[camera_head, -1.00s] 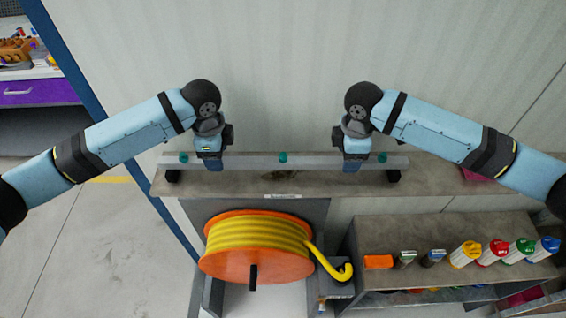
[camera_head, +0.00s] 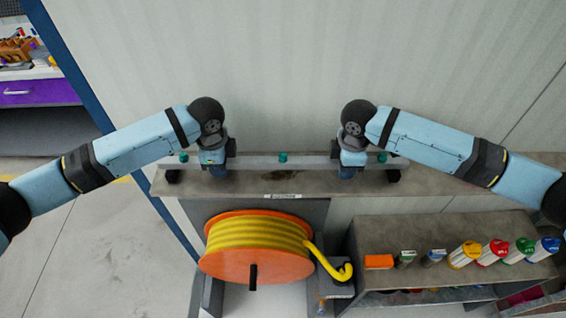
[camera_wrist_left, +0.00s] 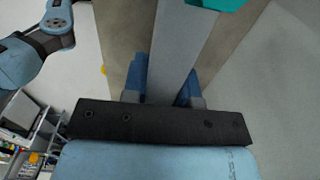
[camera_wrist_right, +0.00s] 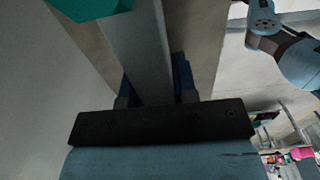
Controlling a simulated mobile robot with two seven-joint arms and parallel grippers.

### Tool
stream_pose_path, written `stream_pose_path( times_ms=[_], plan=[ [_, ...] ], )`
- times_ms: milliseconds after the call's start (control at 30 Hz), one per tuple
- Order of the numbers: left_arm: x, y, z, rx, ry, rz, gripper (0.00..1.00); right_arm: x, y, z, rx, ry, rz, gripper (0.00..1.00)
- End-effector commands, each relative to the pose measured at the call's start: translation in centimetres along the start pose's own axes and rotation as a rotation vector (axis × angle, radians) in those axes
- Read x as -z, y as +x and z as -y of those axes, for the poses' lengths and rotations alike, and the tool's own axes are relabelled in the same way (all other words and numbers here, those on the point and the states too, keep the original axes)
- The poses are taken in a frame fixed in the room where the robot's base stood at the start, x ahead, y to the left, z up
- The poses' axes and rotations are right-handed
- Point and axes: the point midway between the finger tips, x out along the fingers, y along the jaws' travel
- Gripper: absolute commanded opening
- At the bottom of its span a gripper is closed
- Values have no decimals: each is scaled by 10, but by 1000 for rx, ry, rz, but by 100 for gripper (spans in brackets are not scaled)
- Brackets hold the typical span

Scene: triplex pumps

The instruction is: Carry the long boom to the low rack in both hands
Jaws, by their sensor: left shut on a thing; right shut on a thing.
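The long boom (camera_head: 260,162) is a straight grey bar with teal knobs on top. It lies level along a brown shelf (camera_head: 310,187) against the wall, a dark block beneath each end. My left gripper (camera_head: 217,170) is shut on it left of the middle knob; my right gripper (camera_head: 348,170) is shut on it to the right. In the left wrist view the boom (camera_wrist_left: 183,50) runs between the blue fingers, and likewise in the right wrist view (camera_wrist_right: 141,55). I cannot tell whether it touches its blocks, nor which piece is the low rack.
An orange reel (camera_head: 232,265) of yellow hose stands below the shelf. A lower brown rack (camera_head: 390,235) at right carries several bottles and an orange box (camera_head: 379,262). A pale wall (camera_head: 290,70) stands close behind. Open floor (camera_head: 110,240) lies at left.

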Motion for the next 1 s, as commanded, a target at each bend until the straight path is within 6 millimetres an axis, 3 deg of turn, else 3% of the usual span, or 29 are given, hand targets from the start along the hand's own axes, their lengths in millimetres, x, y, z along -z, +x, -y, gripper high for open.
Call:
stream_pose_path(
  times_ms=[433,1000],
  plan=[
    [0,-7,0,2,0,-1,0,0,-7,0,-1,0,-1,0],
    [0,-52,0,1,0,-1,0,0,-52,0,-1,0,-1,0]
  ],
)
